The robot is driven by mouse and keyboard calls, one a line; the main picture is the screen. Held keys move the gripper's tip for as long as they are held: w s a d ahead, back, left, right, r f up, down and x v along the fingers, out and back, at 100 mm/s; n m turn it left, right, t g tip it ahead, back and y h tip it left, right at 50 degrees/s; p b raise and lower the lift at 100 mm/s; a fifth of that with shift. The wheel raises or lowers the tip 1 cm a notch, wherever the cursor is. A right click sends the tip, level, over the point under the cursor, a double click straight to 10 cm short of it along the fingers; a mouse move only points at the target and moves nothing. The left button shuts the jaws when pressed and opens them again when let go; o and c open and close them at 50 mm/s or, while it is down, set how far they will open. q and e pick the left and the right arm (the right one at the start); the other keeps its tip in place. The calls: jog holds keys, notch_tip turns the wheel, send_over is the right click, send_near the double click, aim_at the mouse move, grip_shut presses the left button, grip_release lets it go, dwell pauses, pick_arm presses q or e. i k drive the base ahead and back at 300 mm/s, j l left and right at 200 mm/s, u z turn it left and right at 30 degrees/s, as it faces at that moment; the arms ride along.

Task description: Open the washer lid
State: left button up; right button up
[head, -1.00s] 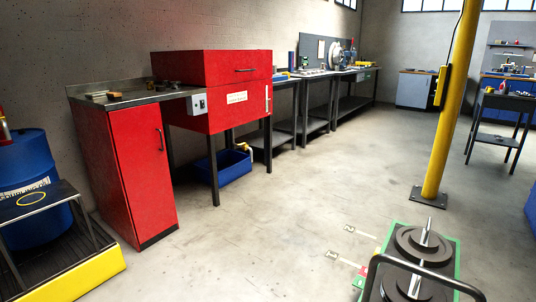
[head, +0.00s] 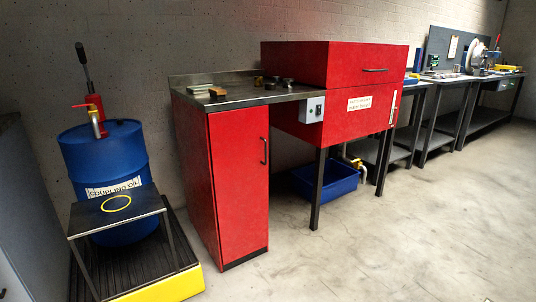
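The red parts washer (head: 345,122) stands on dark legs against the grey wall, right of the middle of the head view. Its red lid (head: 335,65) is closed on top of the tank. A dark horizontal handle (head: 375,70) sits on the lid's front face. A small grey switch box (head: 312,109) and a white label are on the tank front. Neither of my grippers is in view.
A red cabinet (head: 238,190) with a steel worktop (head: 240,98) adjoins the washer on the left. A blue drum (head: 103,165) stands on a yellow-edged pallet (head: 165,287) at left. A blue bin (head: 325,181) sits under the washer. The floor (head: 400,240) in front is clear.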

aim_at(328, 65)
jog(key=i+z, duration=0.2)
jog(key=i, duration=0.3)
jog(key=i+j+z, duration=0.25)
jog(key=i, duration=0.25)
jog(key=i+l+z, duration=0.15)
jog(key=i+z, duration=0.6)
jog(key=i, duration=0.2)
